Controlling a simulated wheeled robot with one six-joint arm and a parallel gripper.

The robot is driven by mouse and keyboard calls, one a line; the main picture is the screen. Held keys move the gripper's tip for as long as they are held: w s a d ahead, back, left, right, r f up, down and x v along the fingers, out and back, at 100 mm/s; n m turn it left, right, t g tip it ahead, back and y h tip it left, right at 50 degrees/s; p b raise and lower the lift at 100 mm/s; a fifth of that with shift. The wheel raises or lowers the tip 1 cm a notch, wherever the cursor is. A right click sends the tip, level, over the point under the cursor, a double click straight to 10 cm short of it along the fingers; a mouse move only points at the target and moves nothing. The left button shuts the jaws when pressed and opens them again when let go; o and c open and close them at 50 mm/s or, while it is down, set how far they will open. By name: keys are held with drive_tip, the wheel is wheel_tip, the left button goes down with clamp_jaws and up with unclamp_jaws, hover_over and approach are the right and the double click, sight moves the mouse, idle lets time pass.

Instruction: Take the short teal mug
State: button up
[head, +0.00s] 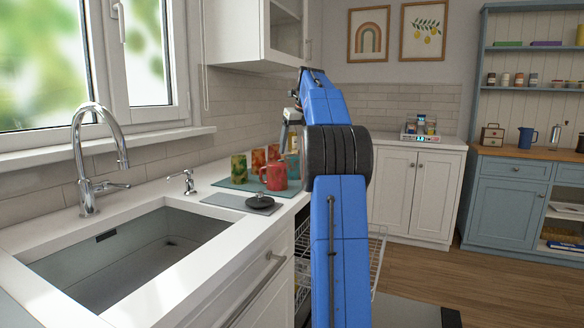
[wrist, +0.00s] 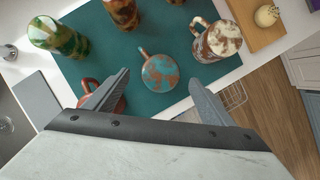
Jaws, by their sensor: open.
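A teal mug with brown patches (wrist: 161,76) stands on the teal mat (wrist: 90,68) in the wrist view, its handle pointing up-left. In the head view a teal mug (head: 293,165) shows at the mat's right side, partly hidden by my arm. My gripper (wrist: 159,78) is open and empty. Its fingers appear on either side of the teal mug, pointing toward it; I cannot tell how far above it they are. A red mug (head: 273,178) stands close by; my left finger covers most of it in the wrist view.
A green patterned mug (wrist: 58,37), a red-brown mug (wrist: 122,12) and a white-and-brown mug (wrist: 217,40) stand around it. A wooden board (wrist: 262,32) lies at the upper right. The sink (head: 140,255) is left of the mat. A wire rack (head: 378,250) sticks out below the counter.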

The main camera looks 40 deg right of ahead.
sight(293, 156)
drive_tip(key=shift+x, duration=3.2)
drive_tip(key=c, duration=1.3)
